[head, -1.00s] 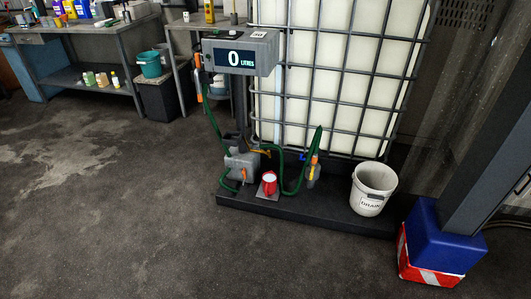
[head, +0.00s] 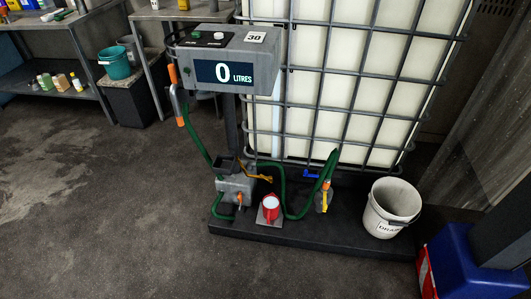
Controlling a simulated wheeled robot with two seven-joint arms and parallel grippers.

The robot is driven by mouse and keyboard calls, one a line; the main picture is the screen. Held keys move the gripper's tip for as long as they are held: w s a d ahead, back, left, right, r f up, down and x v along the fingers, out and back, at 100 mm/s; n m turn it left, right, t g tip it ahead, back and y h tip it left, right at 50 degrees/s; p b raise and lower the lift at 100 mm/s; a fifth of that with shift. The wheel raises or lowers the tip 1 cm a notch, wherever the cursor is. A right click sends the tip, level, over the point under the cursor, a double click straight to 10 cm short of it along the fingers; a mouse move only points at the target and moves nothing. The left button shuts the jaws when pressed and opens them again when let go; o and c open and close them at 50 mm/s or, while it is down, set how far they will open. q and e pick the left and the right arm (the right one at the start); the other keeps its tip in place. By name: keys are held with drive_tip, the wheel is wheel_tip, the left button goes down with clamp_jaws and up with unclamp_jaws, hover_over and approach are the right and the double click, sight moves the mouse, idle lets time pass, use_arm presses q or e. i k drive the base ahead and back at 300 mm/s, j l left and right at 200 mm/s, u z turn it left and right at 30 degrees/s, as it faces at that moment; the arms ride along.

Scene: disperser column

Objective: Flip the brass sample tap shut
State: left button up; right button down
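A brass-yellow lever-like part (head: 258,177) sticks out low at the foot of the caged tank, just right of the grey pump (head: 236,189). A second yellow-orange part (head: 325,196) stands upright farther right, below a green hose end. I cannot tell for sure which of these is the brass sample tap, or whether it is open or shut. A blue handle (head: 312,174) sits close to the tank's base. A red cup-like thing (head: 270,205) with a white top stands on a small plate in front.
The display box (head: 225,62) reads 0 litres on its post. A white drain bucket (head: 389,208) stands on the dark plinth (head: 300,236) at right. The floor in front and left is clear.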

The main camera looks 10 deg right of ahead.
sight(270, 178)
drive_tip(key=i+j, duration=0.15)
drive_tip(key=i, duration=0.4)
drive_tip(key=i+j, duration=0.15)
drive_tip(key=i, duration=0.35)
